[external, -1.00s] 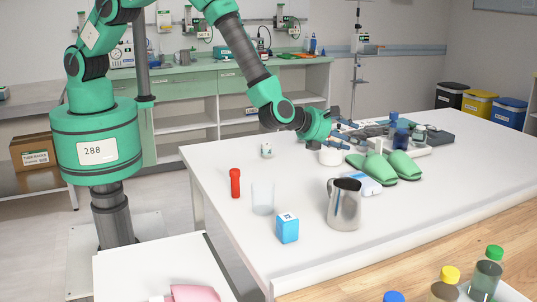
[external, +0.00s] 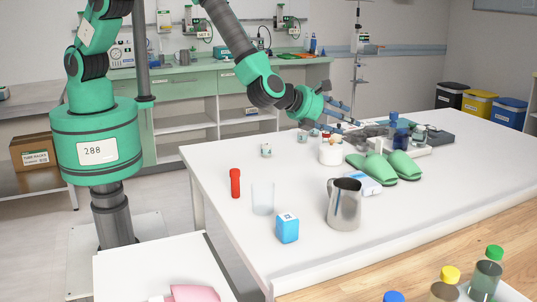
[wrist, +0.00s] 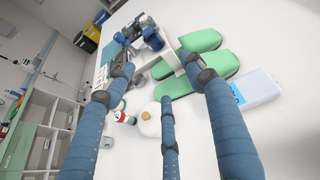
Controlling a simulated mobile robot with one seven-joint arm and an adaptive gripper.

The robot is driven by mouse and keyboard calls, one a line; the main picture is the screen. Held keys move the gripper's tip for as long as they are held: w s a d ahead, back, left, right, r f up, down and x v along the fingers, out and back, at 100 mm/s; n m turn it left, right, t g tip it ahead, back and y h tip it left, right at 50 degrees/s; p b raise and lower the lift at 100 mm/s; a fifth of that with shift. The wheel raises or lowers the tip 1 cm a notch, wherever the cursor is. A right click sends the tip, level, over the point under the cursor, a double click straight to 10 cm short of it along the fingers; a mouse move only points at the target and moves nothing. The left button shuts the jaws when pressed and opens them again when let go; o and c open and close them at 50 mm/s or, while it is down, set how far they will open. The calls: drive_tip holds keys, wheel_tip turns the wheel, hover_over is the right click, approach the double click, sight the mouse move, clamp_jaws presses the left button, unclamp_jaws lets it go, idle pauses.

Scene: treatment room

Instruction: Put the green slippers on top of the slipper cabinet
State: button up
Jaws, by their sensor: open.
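The pair of green slippers (external: 371,168) lies on the large white table, toes forward, beside a white rack. They also show in the wrist view (wrist: 210,66), beyond my fingertips. My gripper (external: 352,119) is open and empty, above the table behind and left of the slippers in the external view. In the wrist view its blue fingers (wrist: 166,84) are spread, with the slippers near the right-hand fingertip; no contact is clear. A low white unit (external: 130,268) at the front left bears a pink item (external: 193,293); I cannot tell whether this is the slipper cabinet.
A white jar (external: 330,155) and small bottles stand left of the slippers. A white-blue pack (external: 366,184) lies right in front of them. A metal jug (external: 344,204), blue box (external: 287,228), glass beaker (external: 262,198) and red tube (external: 235,183) stand nearer.

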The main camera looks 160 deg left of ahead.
drive_tip(key=s+d+r+n+h, duration=0.25)
drive_tip(key=d+r+n, duration=0.25)
drive_tip(key=d+r, duration=0.9)
drive_tip(key=s+d+r+n+h, duration=0.1)
drive_tip(key=s+d+r+n, duration=0.3)
drive_tip(key=d+r, duration=1.05)
drive_tip(key=s+d+n+t+h, duration=0.2)
drive_tip(key=s+d, duration=0.5)
drive_tip(key=d, duration=0.7)
drive_tip(key=s+d+n+t+h, duration=0.2)
drive_tip(key=s+d+h, duration=0.2)
drive_tip(key=d, duration=1.1)
drive_tip(key=s+d+r+n+t+h, duration=0.1)
drive_tip(key=s+d+n+t+h, duration=0.1)
drive_tip(key=s+d, duration=0.8)
drive_tip(key=d+n+h, duration=0.1)
drive_tip(key=d, duration=0.3)
drive_tip(key=shift+s+d+h, duration=0.25)
drive_tip(key=shift+s+h, duration=0.1)
drive_tip(key=shift+s, duration=0.05)
drive_tip(key=shift+r, duration=0.1)
drive_tip(key=c, duration=0.8)
drive_tip(key=shift+w+a, duration=0.1)
